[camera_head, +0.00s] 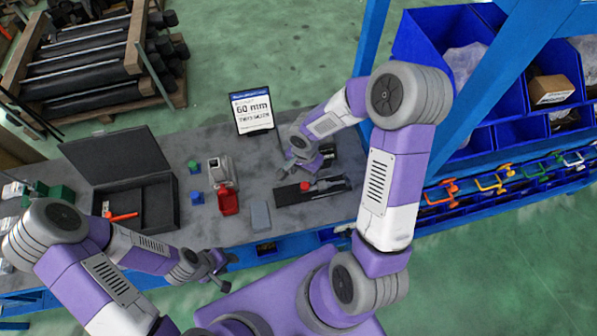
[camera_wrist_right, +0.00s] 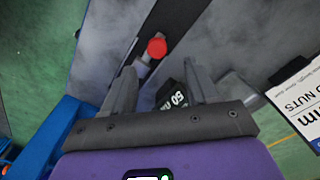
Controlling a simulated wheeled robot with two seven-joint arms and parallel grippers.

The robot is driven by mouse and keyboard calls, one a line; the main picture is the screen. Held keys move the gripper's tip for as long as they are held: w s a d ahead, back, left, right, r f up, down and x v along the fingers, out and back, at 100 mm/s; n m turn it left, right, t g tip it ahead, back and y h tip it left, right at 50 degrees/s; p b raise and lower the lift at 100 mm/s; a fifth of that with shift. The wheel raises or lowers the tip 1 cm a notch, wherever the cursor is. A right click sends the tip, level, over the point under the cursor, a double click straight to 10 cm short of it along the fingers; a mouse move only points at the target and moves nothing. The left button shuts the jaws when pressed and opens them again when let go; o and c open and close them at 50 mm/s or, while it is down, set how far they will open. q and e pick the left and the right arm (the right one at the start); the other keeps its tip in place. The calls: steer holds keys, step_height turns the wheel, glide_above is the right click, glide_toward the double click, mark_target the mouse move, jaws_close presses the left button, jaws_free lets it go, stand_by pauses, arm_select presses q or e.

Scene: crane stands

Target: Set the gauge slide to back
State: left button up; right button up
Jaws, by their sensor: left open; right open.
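The gauge is a long dark plate (camera_head: 290,196) on the right part of the bench, with a red knob (camera_head: 305,186) on it. The knob also shows in the right wrist view (camera_wrist_right: 157,47), beyond the fingertips. A black block with the white digits "50" (camera_wrist_right: 178,97) lies between the fingers in that view; I cannot tell whether they touch it. My right gripper (camera_head: 306,164) is open, over the gauge's back side and apart from the knob. My left gripper (camera_head: 222,270) is open and empty in front of the bench.
A sign reading "60 mm" (camera_head: 251,111) stands at the back. A red bin (camera_head: 228,201), a grey block (camera_head: 260,216) and a grey device (camera_head: 220,168) stand left of the gauge. An open black case (camera_head: 160,190) lies further left. A blue post (camera_head: 371,40) rises at right.

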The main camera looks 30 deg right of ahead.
mark_target(304, 186)
steer(key=f, duration=0.5)
steer(key=shift+s+f, duration=0.15)
steer(key=shift+s, duration=0.2)
steer(key=shift+f, duration=0.7)
steer(key=shift+w, duration=0.1)
jaws_close()
